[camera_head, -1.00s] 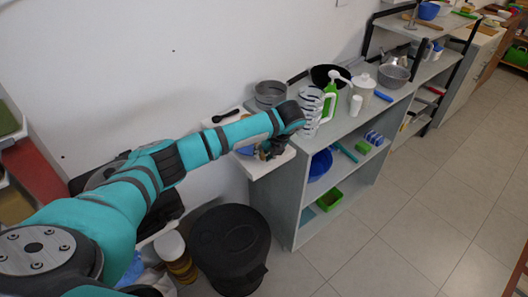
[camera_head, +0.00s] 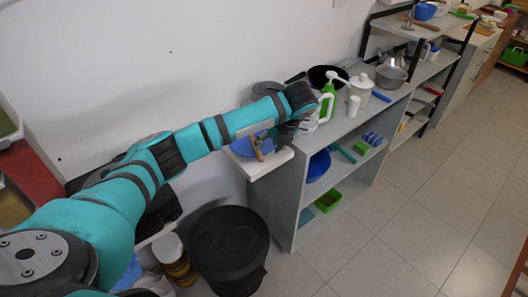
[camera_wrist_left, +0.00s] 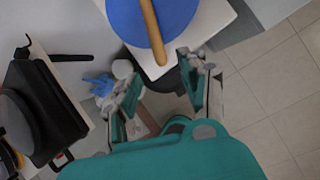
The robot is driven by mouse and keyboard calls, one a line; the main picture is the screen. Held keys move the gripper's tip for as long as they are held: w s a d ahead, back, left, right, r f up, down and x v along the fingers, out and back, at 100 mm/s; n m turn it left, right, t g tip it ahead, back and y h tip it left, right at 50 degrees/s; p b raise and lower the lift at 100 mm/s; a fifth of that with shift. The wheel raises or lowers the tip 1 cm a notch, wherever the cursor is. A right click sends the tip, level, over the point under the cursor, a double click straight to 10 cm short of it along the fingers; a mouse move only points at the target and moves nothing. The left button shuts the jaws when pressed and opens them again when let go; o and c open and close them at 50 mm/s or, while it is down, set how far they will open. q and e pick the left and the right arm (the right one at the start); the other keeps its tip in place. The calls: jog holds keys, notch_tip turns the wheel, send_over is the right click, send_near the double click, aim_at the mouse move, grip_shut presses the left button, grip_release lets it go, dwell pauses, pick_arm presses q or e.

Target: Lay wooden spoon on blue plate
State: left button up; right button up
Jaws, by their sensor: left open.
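The blue plate (camera_head: 241,147) sits on a white board at the left end of the grey shelf; it also shows at the top of the left wrist view (camera_wrist_left: 124,22). The wooden spoon (camera_head: 257,146) lies across the plate, one end reaching past the rim; it also shows in the left wrist view (camera_wrist_left: 152,30), where its other end is cut off. My left gripper (camera_head: 282,143) is open and empty, to the right of the spoon and apart from it. Its spread fingers show in the left wrist view (camera_wrist_left: 159,72). My right gripper is not in view.
A green bottle (camera_head: 327,103), a white canister (camera_head: 361,90) and a dark pan (camera_head: 325,75) stand to the right on the shelf top. A black bin (camera_head: 229,248) stands on the floor below.

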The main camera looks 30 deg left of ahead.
pick_arm(q)
jog(key=v, duration=0.5)
notch_tip(320, 180, down, 18)
jog(key=d+n+h, duration=0.3)
jog(key=n, duration=0.3)
jog(key=s+f+n+h, duration=0.1)
jog(key=s+f+n, duration=0.3)
jog(key=f, duration=0.7)
jog(key=s+f+n, duration=0.4)
jog(key=s+f, duration=0.1)
jog(key=f, duration=0.6)
jog(key=s+f+n, duration=0.3)
jog(key=s+f, duration=0.4)
jog(key=s, duration=0.3)
jog(key=s+f+n, duration=0.3)
jog(key=s+f, duration=0.5)
jog(key=s, duration=0.2)
jog(key=s+f+n, duration=0.2)
jog(key=s, duration=0.9)
jog(key=s+f+n, duration=0.3)
jog(key=s, duration=0.8)
jog(key=shift+d+g+h, duration=0.35)
jog(key=shift+g+h, duration=0.05)
